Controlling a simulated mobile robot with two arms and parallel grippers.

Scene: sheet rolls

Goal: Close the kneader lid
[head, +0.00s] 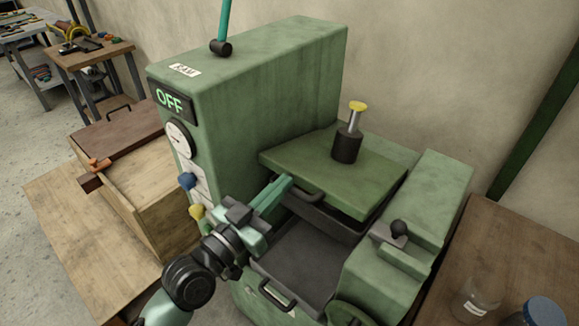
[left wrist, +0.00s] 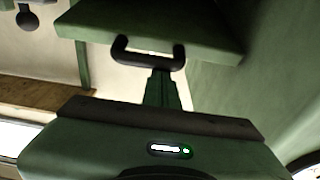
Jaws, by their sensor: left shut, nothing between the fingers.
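The kneader is a green machine with a tall housing (head: 255,75) reading OFF. Its green lid (head: 325,165) sits over the dark chamber (head: 325,220), with a dark gap under its front edge. A dark bar handle (head: 308,193) is on the lid's front edge. My left gripper (head: 284,184) is shut and empty, its teal fingers close to the handle's left end. In the left wrist view the fingers (left wrist: 161,78) reach up to the handle (left wrist: 148,62) below the lid (left wrist: 150,25); whether they touch is unclear. My right gripper is not in view.
A dark tray (head: 305,255) with a handle lies in front. A wooden box (head: 150,195) stands left; a jar (head: 482,292) stands on the right table.

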